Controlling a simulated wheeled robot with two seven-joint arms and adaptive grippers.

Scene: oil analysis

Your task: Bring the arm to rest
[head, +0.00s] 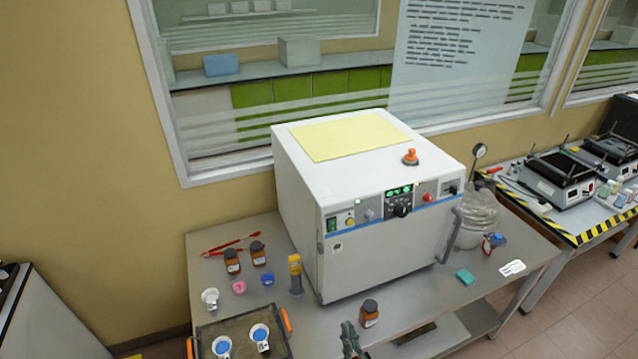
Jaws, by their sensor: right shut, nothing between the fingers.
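My right gripper (350,341) shows small at the bottom edge of the head view, in front of the white oven. It is shut, with nothing seen between its fingers. It is just left of a brown bottle (369,313); I cannot tell whether they touch. The rest of the right arm is below the picture. My left gripper is not in view.
A white oven (375,255) with its door shut fills the middle of the grey table (400,325). A tray (240,318) with orange handles, brown bottles (232,262) and small containers stand at left. A glass vessel (478,215) stands at right.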

